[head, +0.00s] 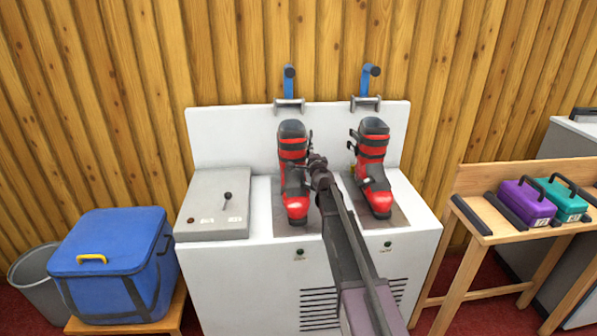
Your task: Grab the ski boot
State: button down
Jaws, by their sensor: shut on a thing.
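Two red and black ski boots stand upright on the white bench (255,262). The left boot (296,205) and the right boot (376,190) each stand on a dark plate with the toe toward me. My gripper (312,166) reaches in from the front, between the boots, and is shut at the right side of the left boot, around its ankle height. The fingertips are small and partly hidden against the boot. The right boot stands apart from my gripper.
Blue-handled clamps (289,84) stand behind the boots. A grey box with a lever (216,206) sits on the bench's left. A blue bin (112,268) and grey bucket (36,278) are at left. A wooden table (478,238) at right holds purple (526,203) and teal (561,199) cases.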

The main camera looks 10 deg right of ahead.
jog(key=shift+r, duration=0.2)
jog(key=shift+r+p, duration=1.6)
jog(key=shift+p, duration=0.25)
jog(key=s+a, duration=0.2)
jog(key=s, duration=0.5)
jog(key=s+a+r+p, duration=0.1)
jog(key=s+a, duration=0.2)
jog(key=s, duration=0.5)
jog(key=shift+a+r, duration=0.2)
jog(key=shift+a, duration=0.15)
jog(key=shift+r+p, duration=0.15)
jog(key=shift+p, duration=0.15)
